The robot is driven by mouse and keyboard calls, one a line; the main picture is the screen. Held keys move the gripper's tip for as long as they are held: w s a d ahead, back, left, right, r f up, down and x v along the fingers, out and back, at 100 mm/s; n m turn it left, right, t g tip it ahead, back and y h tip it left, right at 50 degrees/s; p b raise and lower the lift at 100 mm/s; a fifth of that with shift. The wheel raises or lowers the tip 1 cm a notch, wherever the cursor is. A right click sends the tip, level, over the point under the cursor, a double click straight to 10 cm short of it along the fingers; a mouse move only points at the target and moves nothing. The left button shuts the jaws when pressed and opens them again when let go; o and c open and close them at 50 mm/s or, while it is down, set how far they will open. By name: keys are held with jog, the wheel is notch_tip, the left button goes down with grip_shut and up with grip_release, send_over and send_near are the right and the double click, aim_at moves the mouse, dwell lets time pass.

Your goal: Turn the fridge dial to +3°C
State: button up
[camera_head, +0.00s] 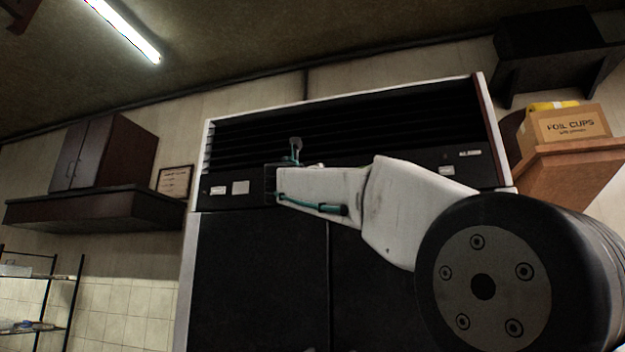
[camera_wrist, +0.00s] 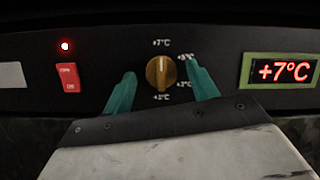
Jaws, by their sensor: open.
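The fridge dial (camera_wrist: 160,73) is a round golden-brown knob on a black panel in the wrist view. Its pale pointer mark is upright, towards the +7°C label (camera_wrist: 161,43). Smaller labels lie to its right and below; the lower right one (camera_wrist: 184,84) is hard to read. A red display (camera_wrist: 284,71) reads +7°C. My gripper (camera_wrist: 160,69) has its teal fingers open, one on each side of the dial, with gaps visible. In the head view, the arm reaches the panel of the big black fridge (camera_head: 260,265) and hides the dial.
A red switch (camera_wrist: 68,77) with a lit red lamp (camera_wrist: 65,46) sits left of the dial. In the head view, a foil cups box (camera_head: 570,125) stands on a wooden shelf at right.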

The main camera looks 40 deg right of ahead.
jog(key=shift+d, duration=0.1)
jog(key=c, duration=1)
jog(key=shift+m, duration=0.5)
jog(key=m+g, duration=0.3)
jog(key=m, duration=0.4)
jog(key=m+g, duration=0.3)
jog(key=m, duration=0.4)
jog(key=r+m+g, duration=0.1)
jog(key=m+g, duration=0.1)
jog(key=m, duration=0.6)
jog(key=shift+w+a+g, duration=0.25)
jog(key=shift+w+g, duration=0.1)
jog(key=shift+g, duration=0.05)
jog(key=shift+y, duration=0.3)
